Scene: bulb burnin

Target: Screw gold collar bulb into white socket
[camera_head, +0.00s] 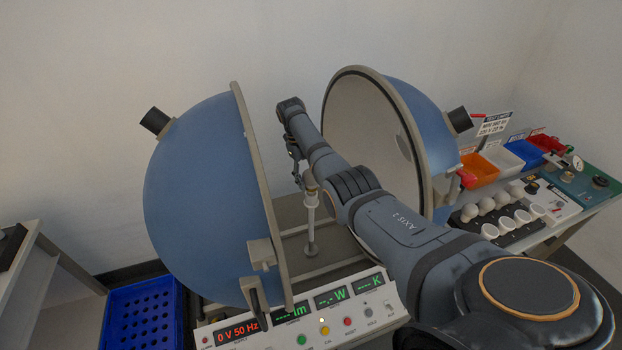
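My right arm reaches from the lower right into the gap between the two halves of an open blue sphere. My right gripper (304,183) is small and partly hidden at the arm's far end, just above a pale upright post (311,220). A whitish piece with a slight tan band shows at the post's top, close under the gripper. I cannot tell whether it is the white socket, the bulb or both, nor whether the fingers hold it. The gold collar cannot be made out clearly. My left gripper is not in view.
The left half-sphere (205,195) and right half-sphere (425,125) flank the arm closely. A control panel (392,305) with displays stands in front. At right are several white bulbs (487,205), white cups (507,223) and an orange bin (480,168). A blue crate (140,318) is lower left.

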